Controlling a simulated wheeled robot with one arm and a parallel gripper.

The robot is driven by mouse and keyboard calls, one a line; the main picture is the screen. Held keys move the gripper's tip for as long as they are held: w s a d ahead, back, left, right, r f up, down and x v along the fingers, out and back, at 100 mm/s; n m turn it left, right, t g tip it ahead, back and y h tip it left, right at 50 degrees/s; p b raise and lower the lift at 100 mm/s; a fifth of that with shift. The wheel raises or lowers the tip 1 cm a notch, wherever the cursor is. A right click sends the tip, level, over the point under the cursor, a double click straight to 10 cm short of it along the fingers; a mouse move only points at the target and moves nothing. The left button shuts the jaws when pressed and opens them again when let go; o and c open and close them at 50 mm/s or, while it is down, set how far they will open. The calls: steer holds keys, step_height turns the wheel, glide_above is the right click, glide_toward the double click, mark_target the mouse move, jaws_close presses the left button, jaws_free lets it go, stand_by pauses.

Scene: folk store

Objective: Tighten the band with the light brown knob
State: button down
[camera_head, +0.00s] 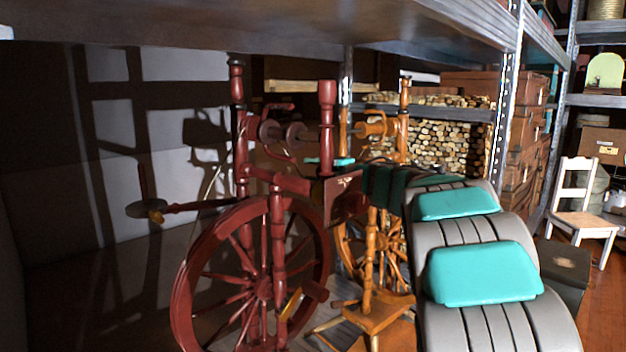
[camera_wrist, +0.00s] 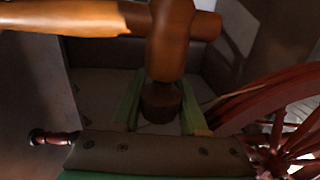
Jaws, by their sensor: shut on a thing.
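A light brown wooden spinning wheel (camera_head: 368,245) stands behind a dark red one in the head view. In the wrist view its orange-brown wooden part (camera_wrist: 172,40) crosses the top. Below this part is a knob (camera_wrist: 160,102), dark brown in the shade. My gripper (camera_wrist: 160,115) has a green finger on each side of the knob and is shut on it. In the head view, a bit of green from my gripper (camera_head: 330,161) shows between the two wheels; the knob is hidden there. I cannot make out the band clearly.
The dark red spinning wheel (camera_head: 263,286) stands close beside my arm; its rim and spokes also show at right in the wrist view (camera_wrist: 270,105). A metal shelf (camera_head: 300,22) hangs overhead. Stacked firewood (camera_head: 430,140) is behind. A white chair (camera_head: 580,215) stands on open floor at right.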

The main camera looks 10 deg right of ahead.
steer(key=f+t+y+b, duration=0.1)
steer(key=t+b, duration=0.1)
steer(key=b, duration=0.5)
steer(key=r+t+y+b, duration=0.1)
steer(key=b, duration=0.4)
steer(key=shift+t, duration=0.3)
steer(key=r+t+y+b, duration=0.1)
steer(key=t+b, duration=0.1)
steer(key=shift+s+r+y+b, duration=0.1)
steer(key=shift+y+b, duration=0.2)
steer(key=shift+y, duration=0.1)
steer(key=shift+s+d+r+t+y, duration=0.15)
steer(key=shift+r+t+y, duration=0.25)
steer(key=shift+t, duration=0.3)
steer(key=shift+s+d+r+t+y, duration=0.15)
steer(key=shift+t+y, duration=0.35)
steer(key=shift+t, duration=0.2)
steer(key=shift+r, duration=0.1)
steer(key=shift+c, duration=2.2)
jaws_free()
steer(key=shift+s, duration=0.1)
